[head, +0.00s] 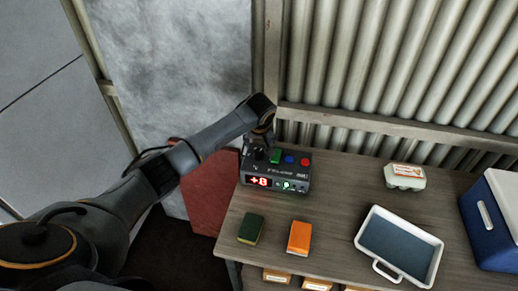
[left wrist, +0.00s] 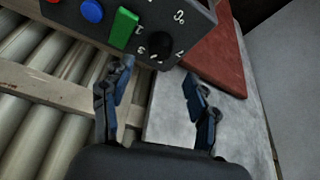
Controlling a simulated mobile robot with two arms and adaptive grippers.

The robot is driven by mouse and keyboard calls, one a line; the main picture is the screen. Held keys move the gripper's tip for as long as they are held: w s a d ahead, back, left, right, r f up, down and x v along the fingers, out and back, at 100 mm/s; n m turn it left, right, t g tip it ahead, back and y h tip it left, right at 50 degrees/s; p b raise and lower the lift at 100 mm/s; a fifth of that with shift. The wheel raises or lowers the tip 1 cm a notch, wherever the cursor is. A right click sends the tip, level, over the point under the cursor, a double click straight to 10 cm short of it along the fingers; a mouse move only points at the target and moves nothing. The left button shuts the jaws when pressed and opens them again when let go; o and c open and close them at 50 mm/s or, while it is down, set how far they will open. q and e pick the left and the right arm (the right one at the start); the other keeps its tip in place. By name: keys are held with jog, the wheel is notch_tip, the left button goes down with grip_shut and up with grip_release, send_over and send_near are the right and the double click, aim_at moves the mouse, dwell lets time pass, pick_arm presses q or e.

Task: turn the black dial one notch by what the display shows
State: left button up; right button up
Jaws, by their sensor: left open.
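A dark control box (head: 284,170) stands at the back left of the bench; it also shows upside down in the left wrist view (left wrist: 190,15). Its front has a red display (head: 258,182) with a plus sign and one digit, perhaps 0 or 8, and a small green display (head: 288,186). On top is the black dial (left wrist: 160,43) with pale marks around it, beside a green block-shaped control (left wrist: 124,28). My left gripper (left wrist: 155,95) is open and empty; in its wrist view the dial lies beyond the fingertips, roughly between them. My right gripper is not in view.
Blue (head: 290,160) and red (head: 305,162) buttons sit beside the green control. The bench (head: 335,210) holds a green sponge (head: 250,228), an orange sponge (head: 299,238), a tray (head: 398,247), an egg carton (head: 405,177) and a blue cooler (head: 494,225). A corrugated wall (head: 390,65) stands behind.

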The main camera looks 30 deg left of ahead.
aim_at(259, 152)
pick_arm(q)
jog(key=x, duration=0.5)
jog(key=shift+w+a+f, duration=0.1)
jog(key=shift+w+f, duration=0.1)
jog(key=shift+f, duration=0.15)
jog(key=shift+w+a+f, duration=0.1)
jog(key=shift+w+f, duration=0.15)
jog(key=shift+f, duration=0.35)
jog(key=shift+w+f, duration=0.1)
jog(key=shift+f, duration=0.15)
jog(key=shift+a, duration=0.1)
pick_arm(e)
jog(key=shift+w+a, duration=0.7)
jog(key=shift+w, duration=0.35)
pick_arm(q)
jog(key=shift+c, duration=0.5)
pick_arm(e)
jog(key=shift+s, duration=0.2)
pick_arm(q)
jog(key=c, duration=1.1)
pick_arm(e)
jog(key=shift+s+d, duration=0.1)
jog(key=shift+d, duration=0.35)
